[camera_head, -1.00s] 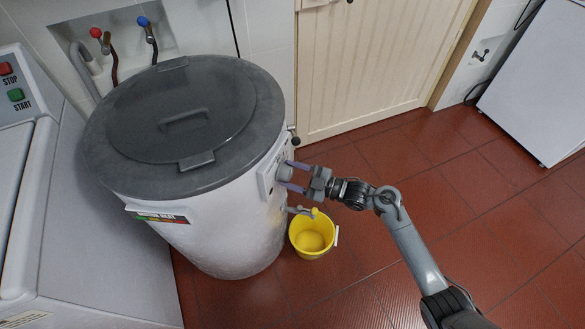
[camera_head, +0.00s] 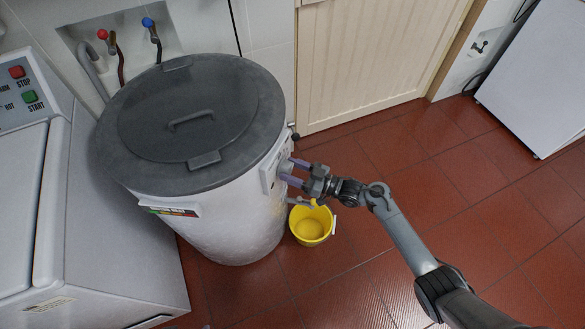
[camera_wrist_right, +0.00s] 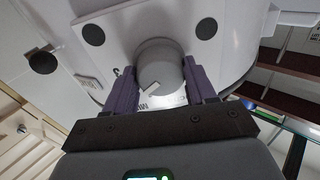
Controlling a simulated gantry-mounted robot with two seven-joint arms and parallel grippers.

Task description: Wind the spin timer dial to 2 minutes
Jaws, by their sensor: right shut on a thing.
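The spin timer dial (camera_wrist_right: 158,64) is a grey round knob with a white pointer mark, on a light panel (camera_head: 270,172) on the right side of the white spin drum (camera_head: 225,220). My right gripper (camera_head: 287,169) reaches the dial from the right. In the right wrist view its two purple fingers (camera_wrist_right: 160,78) sit on either side of the dial, shut on it. Small dark lettering shows just below the dial there, partly cut off by the gripper. I cannot read which minute the pointer marks. My left gripper is not in view.
A yellow bucket (camera_head: 311,226) stands on the red tiles below my right gripper, under a small spout. The drum's dark grey lid (camera_head: 240,150) is on. A white machine (camera_head: 110,230) stands left. The floor to the right is open.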

